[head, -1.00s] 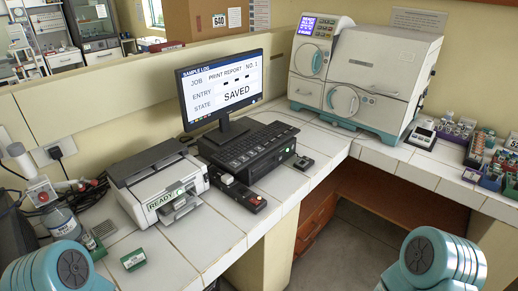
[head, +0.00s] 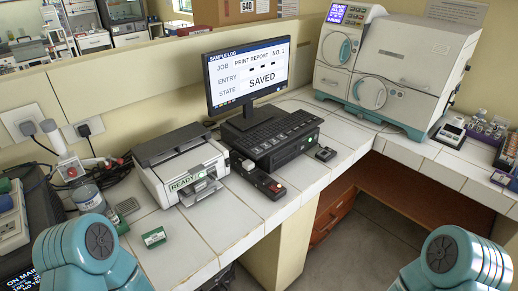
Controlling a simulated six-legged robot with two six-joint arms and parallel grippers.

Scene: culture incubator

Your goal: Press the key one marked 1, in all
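A black keyboard (head: 273,138) lies on a dark base on the tiled bench, in front of the monitor (head: 247,102). Its key marks are too small to read, so I cannot pick out a key marked 1. The monitor reads SAMPLE LOG, JOB PRINT REPORT NO. 1, ENTRY with three dashes, STATE SAVED. Teal links of my two arms show at the bottom left and bottom right. Neither gripper is in view.
A printer (head: 168,158) labelled READY stands left of the keyboard. A small control box with a red button (head: 271,187) lies in front. A white incubator (head: 405,75) stands at the back right. Bare tiles separate these.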

